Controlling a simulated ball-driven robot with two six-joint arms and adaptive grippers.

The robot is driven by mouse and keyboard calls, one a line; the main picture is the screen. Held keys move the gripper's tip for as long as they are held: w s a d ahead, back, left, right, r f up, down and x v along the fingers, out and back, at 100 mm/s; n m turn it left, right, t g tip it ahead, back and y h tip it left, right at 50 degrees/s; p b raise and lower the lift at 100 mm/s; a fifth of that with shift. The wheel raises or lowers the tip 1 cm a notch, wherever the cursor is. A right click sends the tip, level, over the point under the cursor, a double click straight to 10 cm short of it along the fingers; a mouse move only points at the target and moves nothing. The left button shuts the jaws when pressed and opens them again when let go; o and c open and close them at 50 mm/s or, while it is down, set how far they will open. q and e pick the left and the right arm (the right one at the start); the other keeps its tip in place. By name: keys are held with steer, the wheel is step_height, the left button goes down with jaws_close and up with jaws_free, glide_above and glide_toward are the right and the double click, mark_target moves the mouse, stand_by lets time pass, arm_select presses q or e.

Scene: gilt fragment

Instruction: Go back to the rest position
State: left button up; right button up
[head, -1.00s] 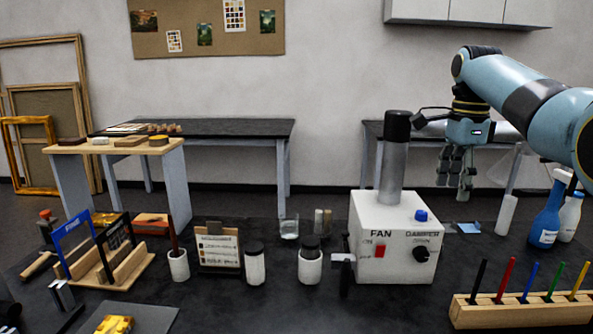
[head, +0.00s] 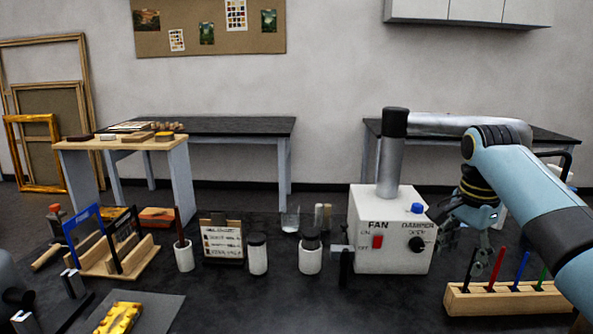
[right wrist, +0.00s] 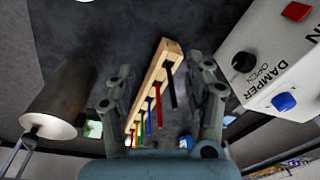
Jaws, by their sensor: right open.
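My right gripper (head: 482,258) is low at the right of the head view, in front of the white box's right side and near the wooden pen rack (head: 500,300). It is open with nothing between its fingers; the right wrist view also shows it (right wrist: 163,95), with the rack beyond the fingers. The gold fragment (head: 120,317) lies on a grey mat (head: 160,312) at the lower left. A piece of my left arm shows at the left edge; I cannot make out its gripper.
The white fan and damper box (head: 391,262) with its upright pipe (head: 392,160) stands close left of my right gripper. White jars (head: 310,258), a card stand (head: 222,240) and a wooden rack (head: 120,262) stand further left. Dark bench is clear at front centre.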

steer(key=s+a+f+n+t, duration=0.1)
steer(key=s+f+n, duration=0.3)
steer(key=s, duration=0.4)
steer(key=s+a+f+n, duration=0.1)
steer(key=s+f+n, duration=0.25)
steer(key=s, duration=0.55)
steer(key=s+a+r+n+t, duration=0.15)
steer(key=s+n, duration=0.25)
steer(key=s, duration=0.5)
steer(key=s+a+r+n, duration=0.1)
steer(key=s+r+n, duration=0.2)
steer(key=s, duration=0.5)
steer(key=s+d+f+g+b, duration=0.2)
steer(key=f+b, duration=0.7)
steer(key=f, duration=2.7)
steer(key=s+d+f+b, duration=0.2)
steer(key=s+f+b, duration=0.5)
steer(key=s+f, duration=1.2)
step_height(320, 180, down, 3)
steer(key=shift+f, duration=0.15)
